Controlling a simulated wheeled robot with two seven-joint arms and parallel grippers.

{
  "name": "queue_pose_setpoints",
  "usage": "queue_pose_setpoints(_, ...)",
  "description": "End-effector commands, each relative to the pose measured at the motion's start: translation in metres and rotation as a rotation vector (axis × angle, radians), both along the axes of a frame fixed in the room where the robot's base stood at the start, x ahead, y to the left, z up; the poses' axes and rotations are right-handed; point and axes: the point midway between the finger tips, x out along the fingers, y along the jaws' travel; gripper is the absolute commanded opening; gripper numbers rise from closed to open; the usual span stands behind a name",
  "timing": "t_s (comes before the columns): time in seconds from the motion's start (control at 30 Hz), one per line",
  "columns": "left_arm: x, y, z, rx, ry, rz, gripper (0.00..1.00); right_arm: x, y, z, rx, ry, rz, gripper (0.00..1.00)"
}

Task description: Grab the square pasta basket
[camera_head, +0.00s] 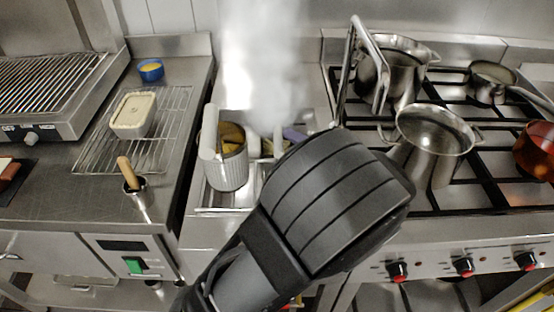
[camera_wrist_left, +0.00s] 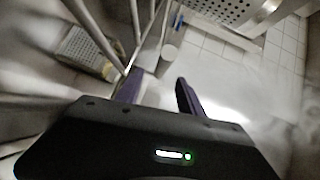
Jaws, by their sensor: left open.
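My left gripper (camera_head: 283,140) reaches over the pasta cooker (camera_head: 214,199); its dark wrist covers much of the right half of the cooker. In the left wrist view, its two purple fingers (camera_wrist_left: 158,88) are apart, with nothing clearly between them. A ribbed, round-looking pasta basket (camera_head: 228,166) with a pale upright handle and pasta inside sits in the cooker's left side. The square pasta basket cannot be made out for certain; my wrist may hide it. In the left wrist view, a blurred perforated metal piece (camera_wrist_left: 85,48) lies left of the fingers. My right gripper is out of view.
Steam (camera_head: 262,60) rises behind my gripper. The stove at right holds several pots, including a steel pot (camera_head: 434,140) close to my wrist. At left, a wire rack (camera_head: 165,150) bears a pale container (camera_head: 133,113); a steel cup (camera_head: 138,200) stands near the counter's front.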

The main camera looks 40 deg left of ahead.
Motion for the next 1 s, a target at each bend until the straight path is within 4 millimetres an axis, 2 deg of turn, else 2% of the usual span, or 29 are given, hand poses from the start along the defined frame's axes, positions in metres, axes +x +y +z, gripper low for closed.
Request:
queue_pose_setpoints(0.23,0.008,0.033,-0.005,0.002,0.001,0.003,0.45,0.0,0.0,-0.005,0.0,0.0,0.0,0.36)
queue_pose_setpoints(0.37,0.012,0.045,-0.007,0.001,0.0,0.002,0.45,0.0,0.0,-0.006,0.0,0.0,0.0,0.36)
queue_pose_setpoints(1.0,0.013,0.046,-0.006,0.0,0.001,0.001,0.43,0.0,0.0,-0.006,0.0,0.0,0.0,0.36)
